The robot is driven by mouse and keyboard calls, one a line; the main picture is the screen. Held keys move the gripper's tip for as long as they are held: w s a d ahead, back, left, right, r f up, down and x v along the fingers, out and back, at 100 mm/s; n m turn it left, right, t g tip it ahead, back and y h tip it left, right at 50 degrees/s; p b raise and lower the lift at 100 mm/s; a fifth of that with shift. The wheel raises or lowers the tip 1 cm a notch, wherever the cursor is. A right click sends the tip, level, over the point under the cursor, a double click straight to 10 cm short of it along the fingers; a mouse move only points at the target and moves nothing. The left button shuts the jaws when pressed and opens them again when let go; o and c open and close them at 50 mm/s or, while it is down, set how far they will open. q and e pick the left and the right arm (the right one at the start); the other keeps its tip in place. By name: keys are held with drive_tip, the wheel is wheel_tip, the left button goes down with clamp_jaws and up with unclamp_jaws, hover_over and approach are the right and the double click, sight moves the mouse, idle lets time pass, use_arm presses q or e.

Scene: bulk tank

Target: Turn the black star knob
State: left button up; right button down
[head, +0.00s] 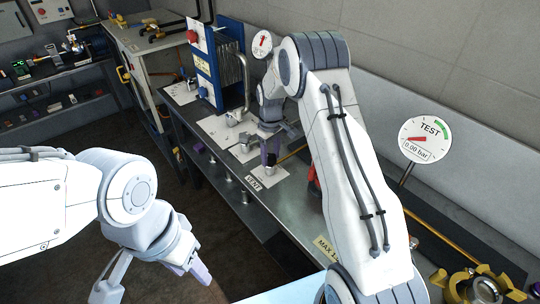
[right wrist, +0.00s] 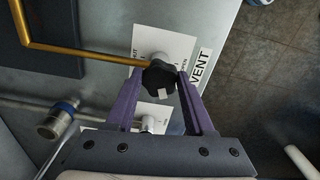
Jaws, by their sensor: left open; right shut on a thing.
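The black star knob (right wrist: 158,79) shows in the right wrist view, on a white plate beside the VENT label (right wrist: 202,68), with a white mark on its face. My right gripper (right wrist: 160,92) has its purple fingers on either side of the knob and is shut on it. In the head view my right gripper (head: 270,154) reaches down to the bench by the VENT label (head: 254,184), and the knob is hardly visible there. My left gripper (head: 195,271) is open and empty, low over the floor in front of the bench.
A brass pipe (right wrist: 85,54) runs to the knob. A round TEST gauge (head: 425,139) reading 0.00 bar stands at the right. A blue plate unit (head: 207,67) stands farther back on the steel bench. The dark floor at left is clear.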

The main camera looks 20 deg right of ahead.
sight(271, 157)
drive_tip(key=n, duration=0.7)
drive_tip(key=shift+w+d, duration=0.1)
idle(0.5)
drive_tip(key=shift+c, duration=1.4)
unclamp_jaws()
wheel_tip(271, 157, up, 10)
drive_tip(key=b, duration=0.1)
drive_tip(key=shift+r+b, duration=0.25)
drive_tip(key=shift+b, duration=0.1)
